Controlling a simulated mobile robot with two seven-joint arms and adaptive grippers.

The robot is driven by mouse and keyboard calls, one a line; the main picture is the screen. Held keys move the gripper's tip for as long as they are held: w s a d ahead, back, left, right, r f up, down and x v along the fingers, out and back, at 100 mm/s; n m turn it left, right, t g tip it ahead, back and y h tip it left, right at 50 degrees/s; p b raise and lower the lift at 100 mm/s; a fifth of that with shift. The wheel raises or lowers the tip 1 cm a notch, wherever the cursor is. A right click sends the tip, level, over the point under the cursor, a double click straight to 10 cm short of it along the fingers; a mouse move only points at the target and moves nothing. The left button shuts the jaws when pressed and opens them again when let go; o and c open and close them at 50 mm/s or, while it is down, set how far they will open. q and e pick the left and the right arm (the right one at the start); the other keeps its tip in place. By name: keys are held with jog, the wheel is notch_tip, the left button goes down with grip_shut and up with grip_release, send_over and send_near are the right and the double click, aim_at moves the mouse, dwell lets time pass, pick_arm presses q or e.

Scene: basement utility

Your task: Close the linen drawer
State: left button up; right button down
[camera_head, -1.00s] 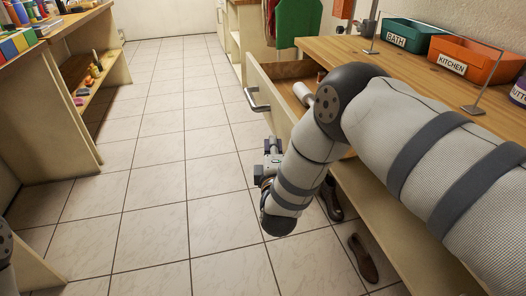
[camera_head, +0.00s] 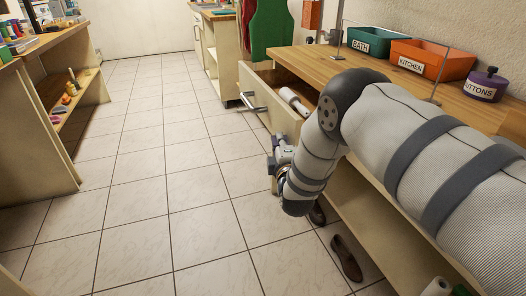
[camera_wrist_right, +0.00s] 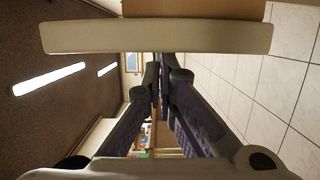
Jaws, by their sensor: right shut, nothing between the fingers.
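The linen drawer (camera_head: 262,108) stands open from the wooden counter unit, with a pale front, a metal bar handle and a white roll (camera_head: 294,101) inside. My right gripper (camera_head: 277,158) is below and in front of the drawer front, partly hidden by my forearm. In the right wrist view the pale drawer panel (camera_wrist_right: 155,38) crosses the top. The shut, empty fingers (camera_wrist_right: 160,85) point away just below it in that picture; I cannot tell whether they touch it. My left gripper is out of view.
On the counter (camera_head: 305,56) stand a teal BATH bin (camera_head: 368,43), an orange KITCHEN bin (camera_head: 430,60) and a purple BUTTONS pot (camera_head: 486,85). Shoes (camera_head: 346,257) lie on the floor below. A shelf unit (camera_head: 75,110) stands at left. The tiled floor between is clear.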

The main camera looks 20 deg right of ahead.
jog(key=d, duration=1.1)
